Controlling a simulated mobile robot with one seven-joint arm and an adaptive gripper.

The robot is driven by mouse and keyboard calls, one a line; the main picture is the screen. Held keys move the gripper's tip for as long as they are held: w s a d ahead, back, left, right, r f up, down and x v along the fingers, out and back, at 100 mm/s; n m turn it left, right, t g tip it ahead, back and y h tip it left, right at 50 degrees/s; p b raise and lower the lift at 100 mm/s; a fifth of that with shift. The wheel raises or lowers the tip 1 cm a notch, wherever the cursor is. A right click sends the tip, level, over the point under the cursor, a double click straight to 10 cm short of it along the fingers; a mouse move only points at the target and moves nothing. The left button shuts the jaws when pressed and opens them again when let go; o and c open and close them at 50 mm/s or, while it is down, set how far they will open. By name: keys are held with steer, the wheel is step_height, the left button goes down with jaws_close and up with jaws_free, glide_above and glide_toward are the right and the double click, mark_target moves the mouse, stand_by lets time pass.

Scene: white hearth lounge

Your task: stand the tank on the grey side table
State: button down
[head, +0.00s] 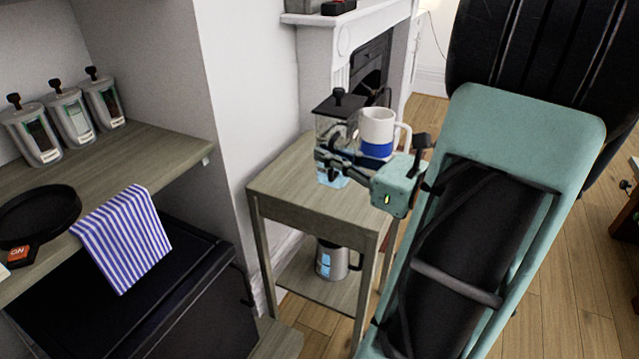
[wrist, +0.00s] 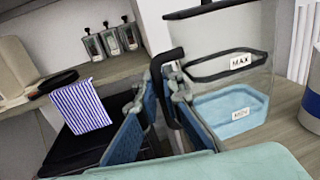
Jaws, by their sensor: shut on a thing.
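The tank (head: 333,131) is a clear upright container with a black lid, a black band and a little pale blue water at the bottom. In the wrist view the tank (wrist: 240,75) shows MAX and MIN labels. My gripper (head: 328,160) is shut on its black side handle; the fingers close around the handle in the wrist view (wrist: 170,88). The tank is over the grey side table (head: 285,190), near its back part. Its base is at or just above the top; I cannot tell whether it touches. My gripper partly hides it in the head view.
A white mug with a blue band (head: 377,128) is close to the tank, right of it. A metal jug (head: 333,262) stands on the table's lower shelf. The wall and fireplace (head: 350,40) are behind. A counter at left holds canisters (head: 75,118), a pan (head: 38,215) and striped cloth (head: 122,238).

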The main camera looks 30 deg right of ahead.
mark_target(321, 177)
steer(key=shift+w+d+f+b, duration=0.2)
steer(key=shift+w+f+b, duration=0.4)
steer(key=shift+f, duration=0.75)
steer(key=shift+w+d+f+b, duration=0.2)
steer(key=shift+w+f+b, duration=0.45)
steer(key=shift+f, duration=0.75)
steer(key=shift+w+d+f+b, duration=0.2)
steer(key=shift+w+f+b, duration=0.2)
steer(key=shift+w+f, duration=0.65)
steer(key=shift+s+f, duration=0.3)
steer(key=shift+f, duration=0.05)
steer(key=shift+f, duration=0.1)
steer(key=c, duration=2.1)
jaws_free()
steer(key=shift+s, duration=0.1)
steer(key=p+v, duration=0.3)
steer(key=v, duration=0.9)
